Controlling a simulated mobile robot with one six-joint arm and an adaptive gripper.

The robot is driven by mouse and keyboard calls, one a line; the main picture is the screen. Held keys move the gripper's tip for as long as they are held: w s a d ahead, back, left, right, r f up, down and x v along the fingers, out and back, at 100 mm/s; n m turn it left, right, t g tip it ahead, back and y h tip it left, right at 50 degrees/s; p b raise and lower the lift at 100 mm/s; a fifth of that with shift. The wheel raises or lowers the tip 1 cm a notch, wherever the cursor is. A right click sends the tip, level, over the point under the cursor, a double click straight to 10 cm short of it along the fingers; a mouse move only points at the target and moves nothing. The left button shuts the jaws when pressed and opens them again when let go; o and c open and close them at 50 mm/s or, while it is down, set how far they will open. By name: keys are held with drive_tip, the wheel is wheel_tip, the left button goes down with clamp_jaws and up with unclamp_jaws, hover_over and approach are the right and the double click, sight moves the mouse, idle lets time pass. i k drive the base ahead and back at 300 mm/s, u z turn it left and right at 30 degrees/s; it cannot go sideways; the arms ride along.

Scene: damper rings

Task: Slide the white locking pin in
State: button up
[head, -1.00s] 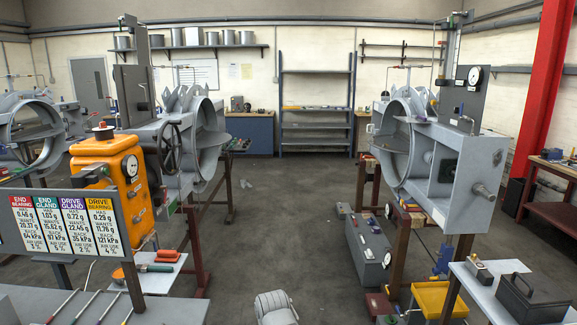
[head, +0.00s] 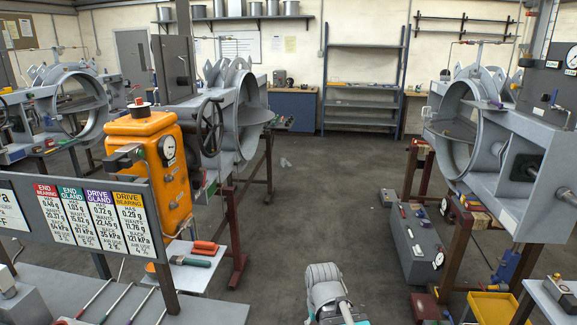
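I cannot pick out the white locking pin in the head view; it is hidden or too small to tell. A grey damper ring (head: 254,112) stands open on a stand left of centre, with a black handwheel (head: 209,127) beside it. A second damper ring (head: 457,117) stands on the right, joined to a grey box housing (head: 515,165). A third ring (head: 82,104) is at the far left. Part of my own arm shows at the bottom centre, in the aisle between the stands. My gripper is not in view.
An orange gearbox (head: 146,165) and a sign board (head: 85,215) stand at the left. Several rods lie on the grey bench (head: 215,312) below. A grey toolbox (head: 413,243) and a yellow bin (head: 498,308) are at the right. The middle floor (head: 320,200) is clear.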

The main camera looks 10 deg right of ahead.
sight(429, 108)
drive_tip(key=z, duration=0.1)
drive_tip(key=i, duration=0.8)
drive_tip(key=z, duration=0.3)
drive_tip(key=i, duration=1.5)
drive_tip(key=z, duration=0.45)
drive_tip(key=i, duration=3.9)
drive_tip(key=u, duration=0.05)
